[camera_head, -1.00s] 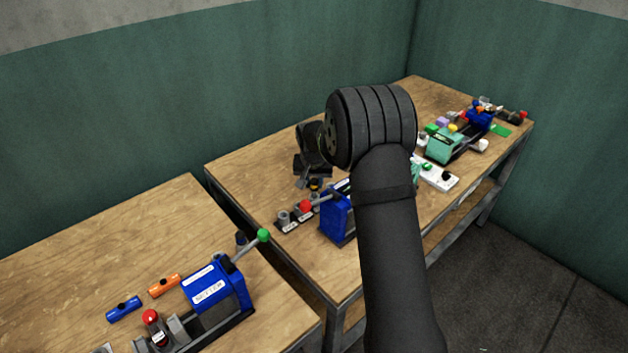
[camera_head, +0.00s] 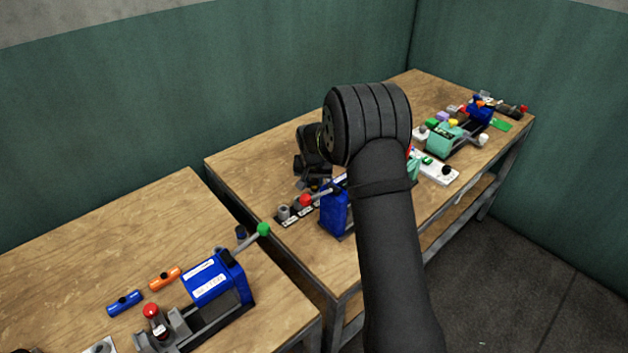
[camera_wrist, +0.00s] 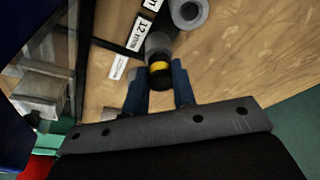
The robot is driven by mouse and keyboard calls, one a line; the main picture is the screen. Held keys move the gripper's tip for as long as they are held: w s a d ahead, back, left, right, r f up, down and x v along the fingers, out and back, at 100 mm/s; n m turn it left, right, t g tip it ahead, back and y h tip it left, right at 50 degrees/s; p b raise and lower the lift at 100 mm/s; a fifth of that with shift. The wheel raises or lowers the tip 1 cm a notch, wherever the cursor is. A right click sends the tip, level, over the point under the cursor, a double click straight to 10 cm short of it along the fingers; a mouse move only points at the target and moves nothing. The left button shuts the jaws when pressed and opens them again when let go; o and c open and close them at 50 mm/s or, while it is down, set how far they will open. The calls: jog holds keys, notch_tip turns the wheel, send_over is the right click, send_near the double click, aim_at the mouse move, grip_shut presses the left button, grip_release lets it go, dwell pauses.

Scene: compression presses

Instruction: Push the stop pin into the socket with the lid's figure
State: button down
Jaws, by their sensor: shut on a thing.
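My gripper (camera_wrist: 162,86) is shut on the stop pin (camera_wrist: 160,70), a dark piece with a yellow band between the two fingers. In the wrist view the pin is in line with a grey round socket (camera_wrist: 158,44) beside a label reading 12 mm. I cannot tell how deep the pin sits in it. A second grey socket (camera_wrist: 188,12) shows beyond, with a partly cut-off label. In the head view my gripper (camera_head: 316,184) is low over the middle bench, and the pin is mostly hidden. The lid's figure is not legible.
A blue press (camera_head: 337,212) with a red-knobbed lever (camera_head: 305,200) stands close by my gripper. Another blue press (camera_head: 215,280) is on the near-left bench (camera_head: 70,270). A green press (camera_head: 445,140) stands farther right. Bare wood lies behind my gripper.

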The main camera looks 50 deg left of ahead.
jog(key=shift+f, duration=0.25)
jog(key=c, duration=1.1)
grip_release()
jog(key=v, duration=1.7)
jog(key=shift+s+r, duration=0.15)
jog(key=x, duration=1.7)
jog(key=shift+f, duration=0.25)
jog(key=shift+r, duration=0.1)
